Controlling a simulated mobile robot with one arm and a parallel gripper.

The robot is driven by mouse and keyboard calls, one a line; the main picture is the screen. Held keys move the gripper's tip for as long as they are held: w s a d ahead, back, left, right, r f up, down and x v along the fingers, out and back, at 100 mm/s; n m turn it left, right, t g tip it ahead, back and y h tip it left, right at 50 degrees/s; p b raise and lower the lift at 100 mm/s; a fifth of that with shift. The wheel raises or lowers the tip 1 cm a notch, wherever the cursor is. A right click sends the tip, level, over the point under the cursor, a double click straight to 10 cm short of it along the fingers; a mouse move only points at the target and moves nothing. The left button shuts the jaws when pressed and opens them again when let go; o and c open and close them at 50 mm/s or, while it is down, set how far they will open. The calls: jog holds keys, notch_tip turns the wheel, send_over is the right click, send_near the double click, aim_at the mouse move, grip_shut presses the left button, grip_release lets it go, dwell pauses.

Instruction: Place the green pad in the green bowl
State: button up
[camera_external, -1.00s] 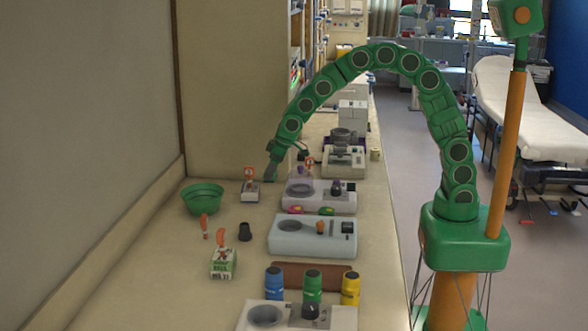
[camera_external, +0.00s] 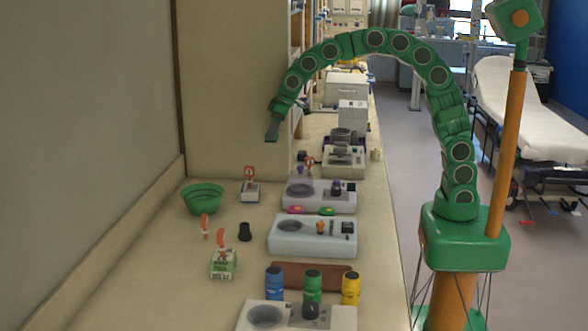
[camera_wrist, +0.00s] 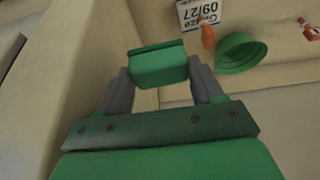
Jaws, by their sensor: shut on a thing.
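The green pad (camera_wrist: 158,66) is a small green block held between the two grey fingers of my gripper (camera_wrist: 162,80) in the wrist view. In the external view my gripper (camera_external: 272,131) hangs pointing down, well above the counter; I cannot clearly make out the pad there. The green bowl (camera_external: 202,198) stands on the counter near the wall, lower and to the left of my gripper. The bowl also shows in the wrist view (camera_wrist: 241,53), to the right of and beyond the pad. No pad shows in the bowl.
A labelled white box with an orange clip (camera_external: 250,191) stands right of the bowl. A black cup (camera_external: 245,232) and a green-and-white box (camera_external: 222,263) stand nearer. Grey devices (camera_external: 320,196) and coloured bottles (camera_external: 313,284) line the right side. The counter left of the bowl is clear.

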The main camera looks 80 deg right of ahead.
jog(key=w+a+m+h, duration=0.1)
jog(key=w+a+m, duration=0.15)
jog(key=a, duration=0.75)
jog(key=w+a+m, duration=0.2)
jog(key=w+a, duration=0.2)
jog(key=a, duration=0.5)
send_near(204, 198)
jog(key=s+a+r, duration=0.2)
jog(key=s, duration=0.1)
jog(key=s+a+r, duration=0.1)
jog(key=shift+s+a+r, duration=0.1)
jog(key=shift+s, duration=0.25)
jog(key=w+f, duration=0.3)
jog(key=w, duration=0.1)
jog(key=w+a+f, duration=0.1)
jog(key=f, duration=0.1)
jog(key=shift+w+f, duration=0.3)
jog(key=shift+w, duration=0.1)
jog(key=shift+w+f, duration=0.25)
jog(key=shift+f, duration=0.1)
jog(key=shift+f, duration=0.1)
jog(key=shift+w+f, duration=0.15)
jog(key=shift+w, duration=0.05)
jog(key=shift+f, duration=1.45)
